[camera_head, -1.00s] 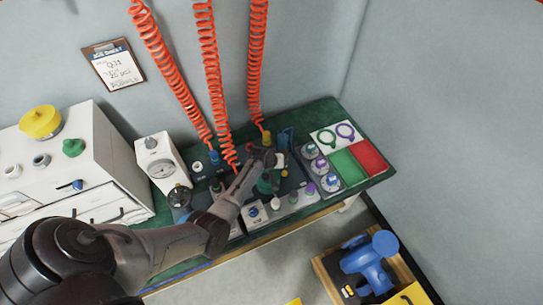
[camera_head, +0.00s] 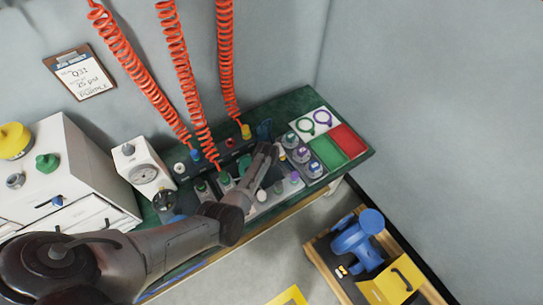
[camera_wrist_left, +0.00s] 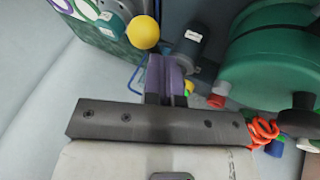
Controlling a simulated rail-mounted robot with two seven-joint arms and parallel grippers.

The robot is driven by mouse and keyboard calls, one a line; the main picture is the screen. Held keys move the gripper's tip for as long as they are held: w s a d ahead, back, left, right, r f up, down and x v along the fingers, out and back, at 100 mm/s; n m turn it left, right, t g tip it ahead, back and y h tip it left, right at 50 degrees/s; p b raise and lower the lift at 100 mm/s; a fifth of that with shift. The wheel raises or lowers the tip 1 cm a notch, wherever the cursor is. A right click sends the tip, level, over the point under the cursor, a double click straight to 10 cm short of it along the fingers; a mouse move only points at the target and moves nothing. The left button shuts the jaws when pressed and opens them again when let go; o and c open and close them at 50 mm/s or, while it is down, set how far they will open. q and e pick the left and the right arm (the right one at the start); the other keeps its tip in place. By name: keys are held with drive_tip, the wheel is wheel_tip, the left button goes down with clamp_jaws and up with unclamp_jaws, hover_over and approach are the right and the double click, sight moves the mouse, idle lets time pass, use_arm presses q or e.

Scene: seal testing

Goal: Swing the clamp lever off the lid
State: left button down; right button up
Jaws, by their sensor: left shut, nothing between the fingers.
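In the head view my left gripper (camera_head: 268,150) is over the back of the green bench, its arm crossing from the lower left. In the left wrist view its fingers (camera_wrist_left: 165,66) are together with nothing between them. A large green round body, which looks like the lidded vessel (camera_wrist_left: 272,68), is right of the fingers. Its green top (camera_head: 244,164) shows partly behind the arm in the head view. A yellow ball knob (camera_wrist_left: 143,32), possibly the clamp lever's end, is just beyond and left of the fingers. Contact cannot be told.
Several small grey holders stand right of the gripper, beside a green tray (camera_head: 327,153) and a red tray (camera_head: 349,139). A gauge box (camera_head: 140,167) stands to the left. Orange coiled hoses (camera_head: 227,60) hang behind. A blue device (camera_head: 357,243) sits below right.

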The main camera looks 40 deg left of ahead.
use_arm(q)
drive_tip(key=shift+w, duration=0.35)
drive_tip(key=shift+d, duration=0.1)
idle(0.4)
drive_tip(key=s+d+f+p+v, duration=0.1)
drive_tip(key=p+v, duration=0.6)
drive_tip(key=v, duration=0.5)
drive_tip(key=shift+s+d+r, duration=0.15)
drive_tip(key=shift+s+d, duration=0.15)
drive_tip(key=shift+d, duration=0.15)
idle(0.3)
